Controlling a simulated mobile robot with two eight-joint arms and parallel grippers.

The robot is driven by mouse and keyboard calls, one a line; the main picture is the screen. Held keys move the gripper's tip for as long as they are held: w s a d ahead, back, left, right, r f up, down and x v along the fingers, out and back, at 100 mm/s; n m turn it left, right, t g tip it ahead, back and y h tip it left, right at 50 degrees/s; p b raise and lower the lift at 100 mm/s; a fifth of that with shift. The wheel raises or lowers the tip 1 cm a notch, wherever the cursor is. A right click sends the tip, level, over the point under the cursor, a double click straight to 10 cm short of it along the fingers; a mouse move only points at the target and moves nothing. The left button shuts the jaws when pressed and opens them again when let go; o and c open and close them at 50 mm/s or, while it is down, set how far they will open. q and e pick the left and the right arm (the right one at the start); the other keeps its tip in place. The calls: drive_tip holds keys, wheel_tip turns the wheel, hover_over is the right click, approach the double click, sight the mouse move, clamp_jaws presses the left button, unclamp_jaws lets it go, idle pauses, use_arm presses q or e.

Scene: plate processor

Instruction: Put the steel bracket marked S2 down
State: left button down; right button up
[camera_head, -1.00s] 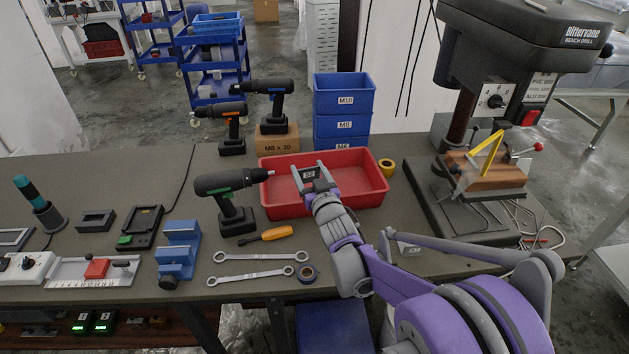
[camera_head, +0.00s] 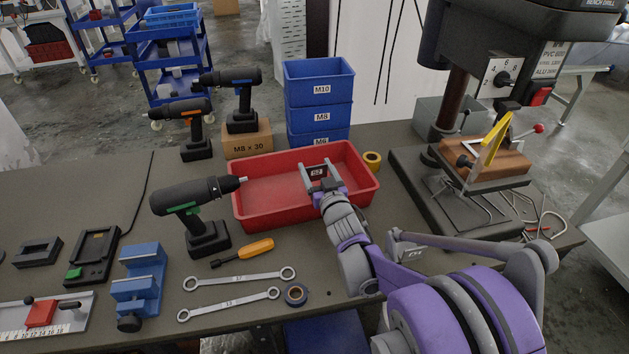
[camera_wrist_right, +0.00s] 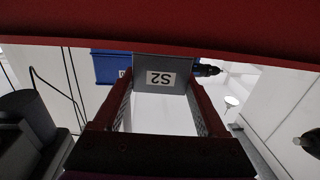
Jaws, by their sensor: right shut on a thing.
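The steel bracket marked S2 (camera_head: 318,171) is a small grey part with a white label. In the head view it lies between the fingers of my right gripper (camera_head: 322,177), which is shut on it. The gripper is over the right half of the red tray (camera_head: 262,218); its height above the tray floor is hard to tell. In the right wrist view the bracket (camera_wrist_right: 145,77) is gripped between both fingers, its S2 label upside down. A red band (camera_wrist_right: 160,30) crosses the top of that view. My left gripper is not in view.
A green-marked drill (camera_head: 190,205) stands left of the tray, its tip by the tray's rim. Blue bins (camera_head: 318,118) stand behind, yellow tape (camera_head: 372,159) on the right. A bench drill (camera_head: 455,120) stands further right. A screwdriver (camera_head: 250,250) and wrenches (camera_head: 240,280) lie in front.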

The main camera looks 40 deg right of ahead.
sight(316, 178)
drive_tip(key=shift+f+b, duration=0.5)
drive_tip(key=shift+f, duration=1.1)
drive_tip(key=shift+f+b, duration=0.35)
drive_tip(key=shift+f, duration=0.2)
drive_tip(key=o, duration=1.6)
drive_tip(key=shift+r, duration=0.2)
drive_tip(key=shift+r+p, duration=0.5)
drive_tip(key=shift+r, duration=0.1)
drive_tip(key=v, duration=0.7)
drive_tip(key=shift+s+f+p, duration=0.2)
drive_tip(key=shift+s+p, duration=0.05)
drive_tip(key=shift+p, duration=0.15)
